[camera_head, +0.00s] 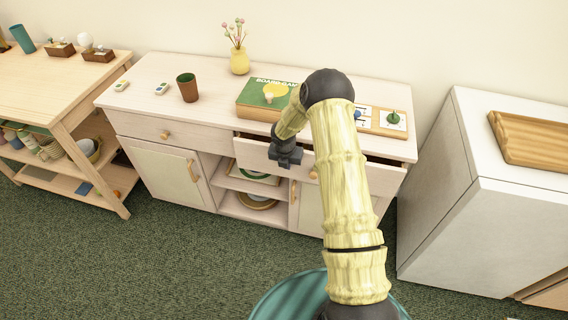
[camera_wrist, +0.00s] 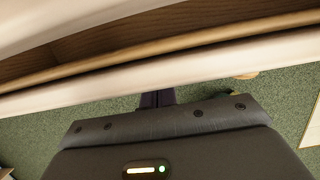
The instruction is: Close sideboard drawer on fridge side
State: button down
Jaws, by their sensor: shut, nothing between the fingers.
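The pale wood sideboard (camera_head: 140,128) stands against the wall. Its right-hand drawer (camera_head: 247,153), on the side of the white fridge-like cabinet (camera_head: 437,205), is partly pulled out, with a dark gap behind its front at the right. Its round knob (camera_head: 313,174) shows beside my arm. My gripper (camera_head: 286,160) is shut and empty at the left part of the drawer front. In the wrist view the drawer's front edge (camera_wrist: 90,85) crosses the picture, its brown interior (camera_wrist: 140,38) behind, with my fingertips (camera_wrist: 156,98) close to the front. Whether they touch cannot be told.
The left drawer (camera_head: 150,129) looks shut. On top stand a brown cup (camera_head: 188,88), a yellow vase (camera_head: 240,62), a green board-game box (camera_head: 262,95) and a wooden board with pegs (camera_head: 390,124). A wooden shelf table (camera_head: 60,85) is at left. Carpet in front is clear.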

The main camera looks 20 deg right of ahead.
dwell(0.5)
jog(key=s+a+r, duration=0.3)
jog(key=s+r, duration=0.2)
jog(key=r, duration=0.4)
jog(key=shift+s+r, duration=0.25)
jog(key=shift+r, duration=0.1)
